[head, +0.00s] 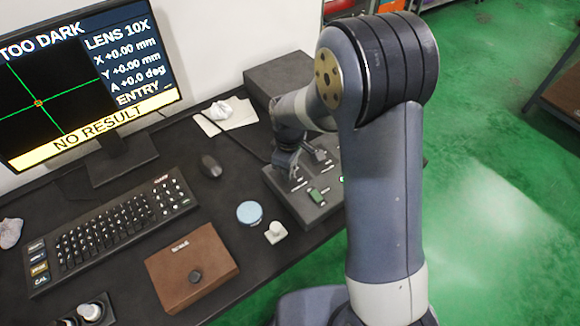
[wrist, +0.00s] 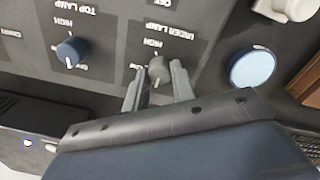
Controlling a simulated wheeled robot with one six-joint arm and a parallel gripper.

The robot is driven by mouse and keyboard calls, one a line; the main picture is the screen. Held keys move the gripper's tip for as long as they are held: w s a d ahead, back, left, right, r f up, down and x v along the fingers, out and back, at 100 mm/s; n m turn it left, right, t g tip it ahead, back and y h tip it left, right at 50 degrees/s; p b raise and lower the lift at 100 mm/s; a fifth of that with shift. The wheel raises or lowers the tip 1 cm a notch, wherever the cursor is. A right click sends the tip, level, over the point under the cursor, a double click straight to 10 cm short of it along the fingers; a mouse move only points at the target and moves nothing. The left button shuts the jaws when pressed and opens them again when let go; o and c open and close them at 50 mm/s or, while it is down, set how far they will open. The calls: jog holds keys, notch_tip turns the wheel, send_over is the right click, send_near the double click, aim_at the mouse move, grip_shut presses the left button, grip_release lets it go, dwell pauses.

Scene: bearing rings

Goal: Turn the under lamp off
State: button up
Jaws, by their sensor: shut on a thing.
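The under lamp knob (wrist: 158,68) is a small grey knob on the dark control panel (wrist: 110,25), beside the UNDER LAMP label with HIGH, LOW and OFF marks. My gripper (wrist: 159,82) is shut on this knob, one finger on each side, in the wrist view. The setting its pointer shows is too small to tell. The blue top lamp knob (wrist: 71,51) is to the left, apart from my fingers. In the head view my gripper (head: 287,172) reaches down over the control box (head: 318,208), and its wrist hides the knob.
The monitor (head: 85,75) reads TOO DARK and NO RESULT. A light blue disc (head: 250,212), a pale knobbed piece (head: 276,232) and a brown case (head: 191,267) are near the control box.

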jog(key=shift+n, duration=0.4)
jog(key=o, duration=1)
notch_tip(320, 180, up, 11)
jog(key=shift+s+f, duration=0.1)
jog(key=shift+s, duration=0.05)
